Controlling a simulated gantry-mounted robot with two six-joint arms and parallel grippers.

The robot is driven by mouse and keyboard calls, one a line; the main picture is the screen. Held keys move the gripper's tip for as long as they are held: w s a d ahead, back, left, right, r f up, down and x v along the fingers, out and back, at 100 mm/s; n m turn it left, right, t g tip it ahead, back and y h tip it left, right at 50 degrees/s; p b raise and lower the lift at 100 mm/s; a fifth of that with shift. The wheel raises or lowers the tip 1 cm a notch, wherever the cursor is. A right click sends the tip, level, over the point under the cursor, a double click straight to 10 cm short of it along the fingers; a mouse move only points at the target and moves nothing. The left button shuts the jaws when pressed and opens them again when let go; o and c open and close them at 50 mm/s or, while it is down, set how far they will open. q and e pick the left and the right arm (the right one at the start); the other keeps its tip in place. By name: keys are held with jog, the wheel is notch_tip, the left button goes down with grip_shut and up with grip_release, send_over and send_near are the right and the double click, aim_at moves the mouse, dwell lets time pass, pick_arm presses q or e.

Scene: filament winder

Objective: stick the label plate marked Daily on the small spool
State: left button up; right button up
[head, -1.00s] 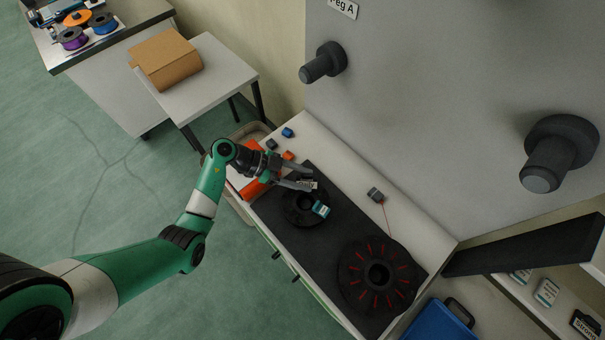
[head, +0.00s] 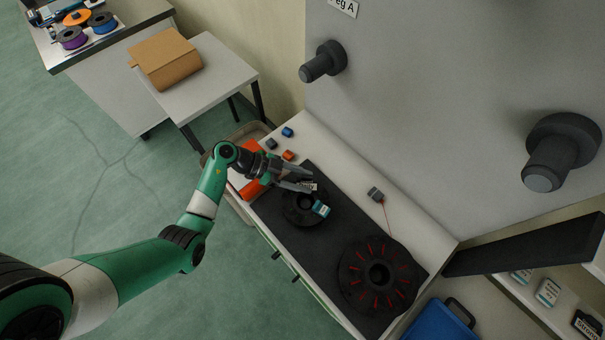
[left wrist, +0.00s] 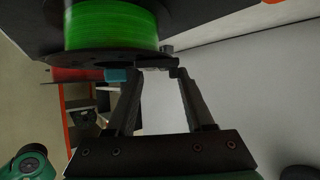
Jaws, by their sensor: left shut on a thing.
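The small black spool (head: 296,213) lies flat on the dark mat on the bench. A teal-and-white piece (head: 321,209) sits at its right side. My left gripper (head: 312,183) is at the spool's far edge, shut on a small pale plate (head: 315,187); its marking is too small to read. In the left wrist view, the plate (left wrist: 155,64) is between the fingertips (left wrist: 157,70), close by a spool with green filament (left wrist: 110,25); whether they touch is unclear. The teal piece (left wrist: 117,76) shows left of it. My right gripper is out of view.
A larger spool with red marks (head: 352,286) lies on the mat (head: 338,222). A grey block (head: 375,194) with a red strand is beside it. Small blue and orange blocks (head: 288,155) lie behind my gripper. Two pegs (head: 323,62) jut from the grey panel.

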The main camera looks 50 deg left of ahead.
pick_arm(q)
jog(key=shift+f, duration=0.2)
dwell(0.6)
jog(key=o, duration=1.4)
jog(key=shift+c, duration=0.2)
jog(key=shift+s+a+r+p, duration=0.15)
jog(key=shift+r+p, duration=0.05)
jog(key=shift+p, duration=0.1)
jog(key=p+v, duration=0.3)
jog(key=v, duration=0.8)
jog(key=shift+f, duration=0.1)
